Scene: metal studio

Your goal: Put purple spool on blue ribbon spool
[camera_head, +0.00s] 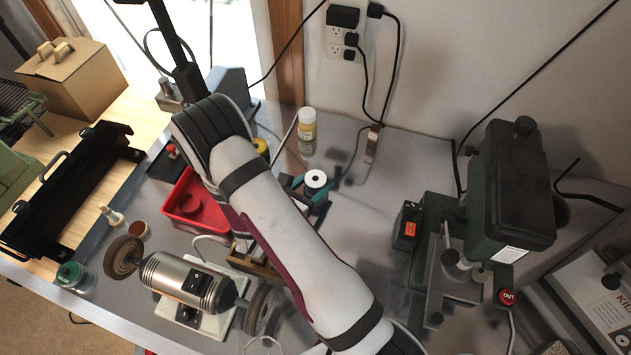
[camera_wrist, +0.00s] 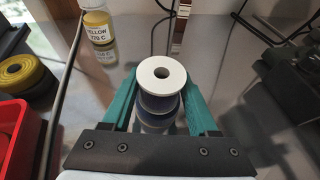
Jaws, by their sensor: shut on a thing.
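The purple spool (camera_wrist: 161,103), dark with a white top flange and a centre hole, stands upright between the teal fingers of my gripper (camera_wrist: 160,88). The gripper is shut on it. Its white flange also shows in the head view (camera_head: 316,179), beside my gripper (camera_head: 309,188). Below it in the wrist view are a paler rim and another dark bluish band, partly hidden by the fingers. I cannot tell whether this is the blue ribbon spool under it or a reflection in the shiny table. No separate blue ribbon spool shows elsewhere.
A yellow ribbon roll (camera_head: 261,147) and a red tray (camera_head: 193,199) lie left of my gripper. A yellow-labelled bottle (camera_head: 307,126) stands behind it. A bench grinder (camera_head: 186,283) is at front left, a green machine (camera_head: 508,195) at right. The table between gripper and machine is clear.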

